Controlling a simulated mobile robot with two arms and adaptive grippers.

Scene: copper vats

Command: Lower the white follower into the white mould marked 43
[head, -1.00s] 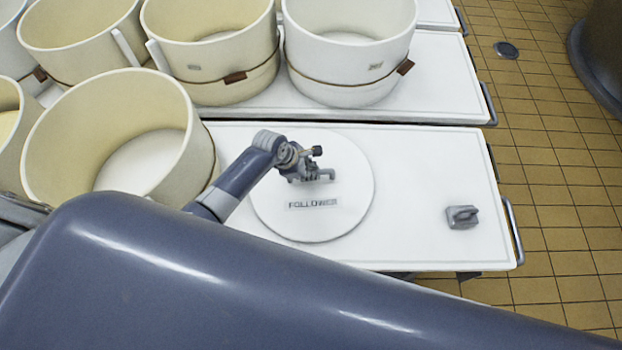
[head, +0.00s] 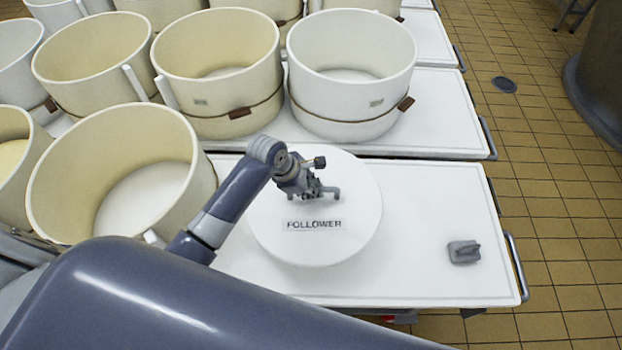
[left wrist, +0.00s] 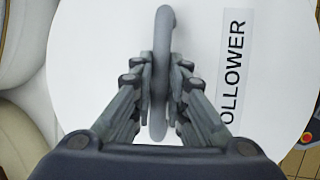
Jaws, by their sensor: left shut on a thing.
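The white follower (head: 345,240) is a round flat disc with a black-lettered FOLLOWER label and a grey handle. My left gripper (head: 318,192) is shut on that handle. In the left wrist view, the fingers (left wrist: 160,100) close on both sides of the grey handle (left wrist: 163,40), over the white disc (left wrist: 95,50). The follower looks level and a little above the white table top. A white mould (head: 335,122) stands behind it on the far table, open at the top, with a brown strap and a small tag too small to read. My right gripper is not in view.
Several cream moulds stand at the left and back, one (head: 60,190) close to my left arm. The table between follower and block is clear. Tiled floor (head: 560,230) lies right.

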